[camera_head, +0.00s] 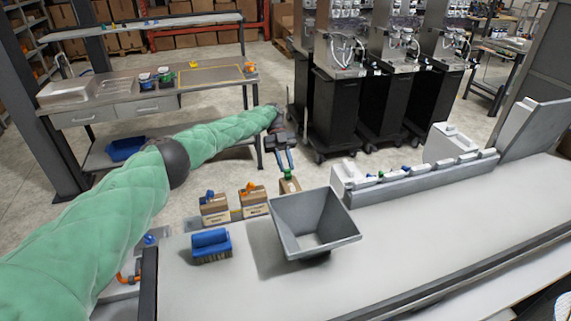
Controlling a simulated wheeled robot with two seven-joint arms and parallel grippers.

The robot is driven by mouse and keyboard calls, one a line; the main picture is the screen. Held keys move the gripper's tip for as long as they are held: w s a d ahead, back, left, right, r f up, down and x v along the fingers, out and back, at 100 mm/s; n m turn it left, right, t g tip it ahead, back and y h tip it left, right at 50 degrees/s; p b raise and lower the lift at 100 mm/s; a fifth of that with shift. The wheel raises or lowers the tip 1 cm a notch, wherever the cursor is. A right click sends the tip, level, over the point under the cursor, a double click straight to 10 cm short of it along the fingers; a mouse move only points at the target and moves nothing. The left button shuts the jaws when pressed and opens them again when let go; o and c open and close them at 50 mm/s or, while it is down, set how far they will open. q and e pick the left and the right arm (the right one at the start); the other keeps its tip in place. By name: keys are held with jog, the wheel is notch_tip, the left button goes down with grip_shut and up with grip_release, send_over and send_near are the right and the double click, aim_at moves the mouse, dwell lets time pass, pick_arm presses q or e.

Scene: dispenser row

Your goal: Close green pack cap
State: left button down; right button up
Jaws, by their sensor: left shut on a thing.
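The green pack (290,187) is a small brown carton behind the grey hopper, with a green cap (288,174) on top. The hopper hides its lower part. My left gripper (286,169) reaches down from above with its blue-grey fingers at the green cap, shut on it. At this size I cannot tell how the cap sits on the pack. My right gripper is not in view.
Two cartons, one with a blue cap (209,197) and one with an orange cap (249,188), stand left of the pack. A grey hopper (312,222) and a blue brush (211,243) are in front. The counter's right front is clear.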

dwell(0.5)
pick_arm(q)
jog(key=c, duration=1.2)
grip_release()
jog(key=shift+c, duration=0.2)
jog(key=shift+r, duration=0.5)
jog(key=s+d+r+p, duration=0.2)
jog(key=s+d+r, duration=0.3)
jog(key=d+r, duration=0.4)
jog(key=shift+d+r+p, duration=0.3)
jog(key=shift+d+r, duration=0.1)
jog(key=shift+d, duration=0.3)
jog(key=shift+c, duration=0.2)
